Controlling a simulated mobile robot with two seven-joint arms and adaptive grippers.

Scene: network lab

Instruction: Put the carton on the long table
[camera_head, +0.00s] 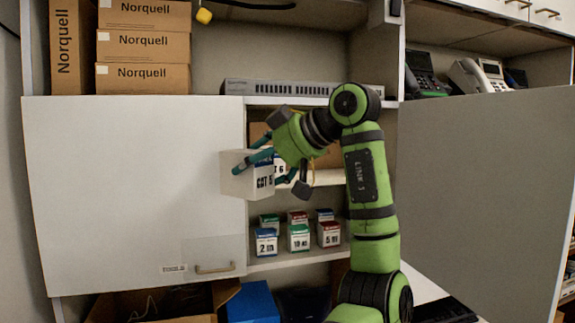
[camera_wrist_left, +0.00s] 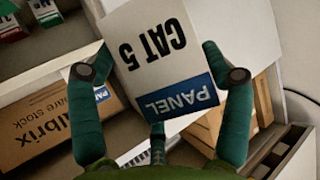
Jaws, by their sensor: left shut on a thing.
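The carton (camera_head: 236,184) is a white box marked CAT 5. My left gripper (camera_head: 262,170) is shut on it and holds it in the air in front of the open cabinet, near the right edge of the left door. In the left wrist view the carton (camera_wrist_left: 150,45) sits between the teal fingers, with its CAT 5 print and blue PANEL label upside down. I cannot make out a long table in these views. My right gripper does not show.
A shelf below holds several small boxes (camera_head: 299,237). The left cabinet door (camera_head: 130,190) and right door (camera_head: 480,190) flank the opening. A brown carton (camera_wrist_left: 45,130) shows in the left wrist view. Norquell boxes (camera_head: 145,46) and phones (camera_head: 425,75) stand on the upper shelf.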

